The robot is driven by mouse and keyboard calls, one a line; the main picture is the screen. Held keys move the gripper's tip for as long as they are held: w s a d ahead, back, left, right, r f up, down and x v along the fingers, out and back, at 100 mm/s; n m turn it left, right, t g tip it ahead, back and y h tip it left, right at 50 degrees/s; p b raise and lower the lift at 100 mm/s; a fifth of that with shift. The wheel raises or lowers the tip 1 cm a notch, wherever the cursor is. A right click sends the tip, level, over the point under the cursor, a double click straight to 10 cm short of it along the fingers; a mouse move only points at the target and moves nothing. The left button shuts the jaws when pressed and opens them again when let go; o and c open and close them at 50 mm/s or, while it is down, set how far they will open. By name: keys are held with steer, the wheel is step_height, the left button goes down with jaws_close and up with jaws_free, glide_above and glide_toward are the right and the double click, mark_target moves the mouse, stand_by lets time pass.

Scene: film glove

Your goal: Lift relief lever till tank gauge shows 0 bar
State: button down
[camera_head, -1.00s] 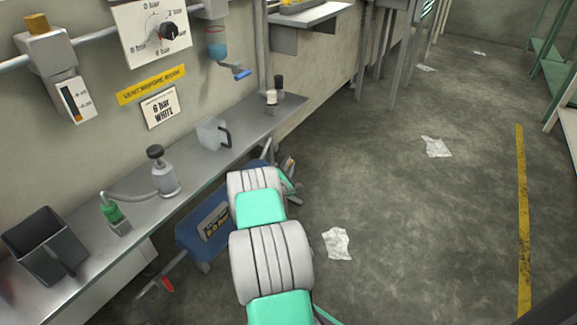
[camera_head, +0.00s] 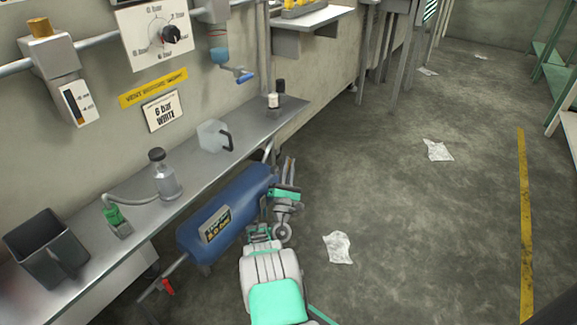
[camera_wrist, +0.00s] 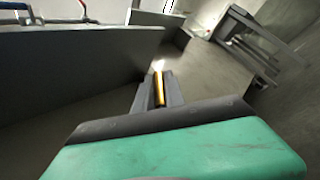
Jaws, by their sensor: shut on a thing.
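The blue tank (camera_head: 222,212) lies under the bench in the head view. Its dark gauge label (camera_head: 214,226) faces out, but its digits are too small to read surely. My gripper (camera_head: 288,168) is just beyond the tank's right end, apart from the bench edge. In the wrist view my gripper (camera_wrist: 158,92) is shut on a narrow orange bar (camera_wrist: 159,86). I cannot tell whether this bar is the relief lever or whether it is fixed to the tank.
The steel bench (camera_head: 190,182) carries a black bin (camera_head: 46,250), a pump bottle (camera_head: 164,178), a clear jug (camera_head: 214,137) and a small bottle (camera_head: 274,100). The floor at right is open, with crumpled papers (camera_head: 338,247).

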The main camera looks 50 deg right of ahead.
steer(key=shift+a+r+t, duration=0.1)
steer(key=shift+r+t, duration=0.05)
steer(key=shift+t, duration=0.15)
stand_by(0.4)
